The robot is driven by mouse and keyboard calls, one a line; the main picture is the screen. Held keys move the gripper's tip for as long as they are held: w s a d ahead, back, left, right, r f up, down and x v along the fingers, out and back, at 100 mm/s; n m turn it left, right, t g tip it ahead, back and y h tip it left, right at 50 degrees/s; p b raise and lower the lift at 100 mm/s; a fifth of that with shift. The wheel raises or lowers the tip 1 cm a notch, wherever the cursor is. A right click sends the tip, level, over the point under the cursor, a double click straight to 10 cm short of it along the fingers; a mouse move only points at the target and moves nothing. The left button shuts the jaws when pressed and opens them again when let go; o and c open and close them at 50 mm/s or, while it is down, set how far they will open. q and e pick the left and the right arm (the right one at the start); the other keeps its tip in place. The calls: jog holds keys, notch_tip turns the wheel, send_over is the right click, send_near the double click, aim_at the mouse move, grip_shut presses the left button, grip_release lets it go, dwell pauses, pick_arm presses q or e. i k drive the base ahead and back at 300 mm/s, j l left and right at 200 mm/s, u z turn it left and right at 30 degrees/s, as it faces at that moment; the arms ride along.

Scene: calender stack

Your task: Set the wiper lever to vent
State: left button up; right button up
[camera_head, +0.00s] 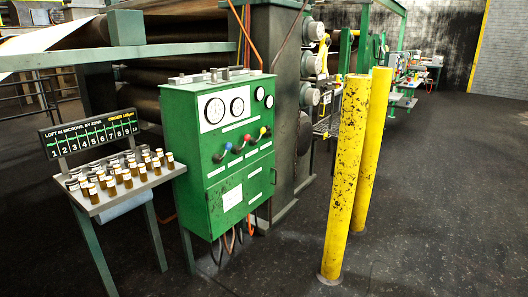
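A green control cabinet (200,185) stands left of centre. Dark lever parts show beside the knobs. The small white labels around them are too small to read, so I cannot tell which is the wiper lever or where vent lies. Round gauges (215,110) sit above the levers. Neither of my grippers is in view.
A metal side table (115,200) with several small jars stands left of the cabinet, under a numbered board (88,136). Two yellow posts (346,185) stand at the right. Large rollers are behind the cabinet. Dark floor (280,260) in front is clear.

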aim_at(263, 130)
jog(key=i+u, duration=0.1)
jog(key=i, duration=0.4)
jog(key=i+l, duration=0.1)
jog(key=i, duration=0.4)
jog(key=i+u, duration=0.15)
jog(key=i, duration=0.35)
jog(key=i+l+u, duration=0.1)
jog(key=i, duration=0.4)
jog(key=i+l, duration=0.25)
jog(key=i, duration=0.2)
jog(key=i+u, duration=0.2)
jog(key=k+l, duration=0.05)
